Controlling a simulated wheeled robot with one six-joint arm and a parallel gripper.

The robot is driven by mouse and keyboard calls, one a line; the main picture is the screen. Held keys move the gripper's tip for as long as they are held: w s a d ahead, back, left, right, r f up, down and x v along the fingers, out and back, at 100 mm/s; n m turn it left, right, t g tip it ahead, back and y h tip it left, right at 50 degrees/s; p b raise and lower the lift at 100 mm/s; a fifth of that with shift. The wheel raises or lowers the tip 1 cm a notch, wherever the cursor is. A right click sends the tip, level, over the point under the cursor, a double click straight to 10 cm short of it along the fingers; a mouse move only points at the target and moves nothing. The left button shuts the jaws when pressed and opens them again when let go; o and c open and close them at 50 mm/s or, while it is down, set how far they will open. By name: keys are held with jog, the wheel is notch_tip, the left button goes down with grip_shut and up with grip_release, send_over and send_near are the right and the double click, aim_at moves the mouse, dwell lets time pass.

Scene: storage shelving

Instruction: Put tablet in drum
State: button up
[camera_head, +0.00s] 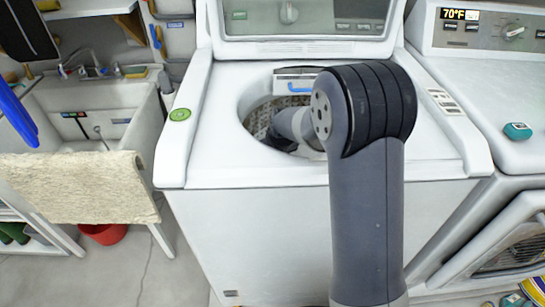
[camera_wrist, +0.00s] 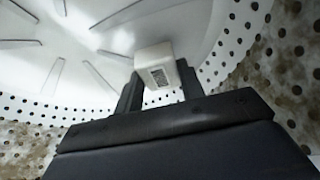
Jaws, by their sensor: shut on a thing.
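The tablet (camera_wrist: 157,66) is a small white block with a dark printed square on its face. My gripper (camera_wrist: 158,86) is shut on it, one dark finger on each side. In the wrist view, the perforated drum wall (camera_wrist: 235,45) and the white ribbed drum floor (camera_wrist: 50,60) lie around and beyond the tablet. In the head view, my arm reaches through the round opening of the washer (camera_head: 250,165) into the drum (camera_head: 257,118). My gripper and the tablet are hidden there. I cannot tell whether the tablet touches the drum floor.
A second machine (camera_head: 495,100) stands at right with a teal item (camera_head: 517,131) on top. A sink (camera_head: 95,110) with a draped beige towel (camera_head: 80,188) is at left.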

jog(key=o, duration=1)
jog(key=shift+f, duration=0.1)
jog(key=shift+o, duration=0.2)
jog(key=shift+r+p, duration=0.3)
jog(key=p+v, duration=0.1)
jog(key=v, duration=0.7)
